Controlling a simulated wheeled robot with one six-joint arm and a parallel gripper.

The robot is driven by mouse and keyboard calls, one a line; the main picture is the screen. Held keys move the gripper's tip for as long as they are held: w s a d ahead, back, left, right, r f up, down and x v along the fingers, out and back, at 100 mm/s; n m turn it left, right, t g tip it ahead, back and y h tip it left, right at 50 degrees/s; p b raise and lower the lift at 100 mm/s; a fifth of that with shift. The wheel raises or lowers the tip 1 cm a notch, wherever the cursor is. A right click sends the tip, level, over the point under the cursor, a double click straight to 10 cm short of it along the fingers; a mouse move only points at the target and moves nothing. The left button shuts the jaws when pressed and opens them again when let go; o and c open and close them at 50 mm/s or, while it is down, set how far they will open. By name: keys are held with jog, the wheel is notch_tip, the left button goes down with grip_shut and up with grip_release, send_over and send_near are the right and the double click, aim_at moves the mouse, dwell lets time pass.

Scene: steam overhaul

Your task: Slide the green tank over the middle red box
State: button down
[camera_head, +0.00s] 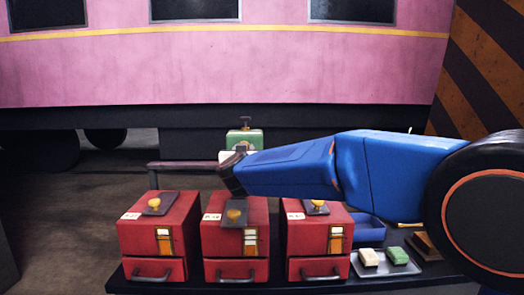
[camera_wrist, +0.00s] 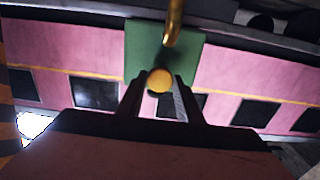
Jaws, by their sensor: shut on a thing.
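The green tank (camera_head: 244,138) stands out behind the middle red box in the head view, with a small handle on top and a pale part low on its left. It also shows as a green block in the wrist view (camera_wrist: 142,48), with a brass pipe (camera_wrist: 174,22) and a yellow knob (camera_wrist: 159,80) in front. My gripper (camera_head: 239,154) is shut on the tank's yellow knob, between its dark fingers. The middle red box (camera_head: 222,238) is nearer than the tank, with a dark plate and yellow knob on top. What supports the tank is hidden.
A left red box (camera_head: 140,238) and a right red box (camera_head: 302,238) flank the middle one closely. A dark rail (camera_head: 185,164) runs behind them. A blue bin (camera_head: 370,229) and a tray (camera_head: 364,271) with two small blocks lie right. A pink train car (camera_head: 220,70) fills the background.

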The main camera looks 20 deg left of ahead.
jog(key=shift+s+a, duration=0.25)
jog(key=shift+a, duration=0.7)
jog(key=c, duration=1.3)
grip_release()
jog(key=shift+o, duration=0.2)
jog(key=v, duration=1.7)
jog(key=shift+s, duration=0.2)
jog(key=shift+d+r, duration=0.1)
jog(key=shift+r, duration=0.05)
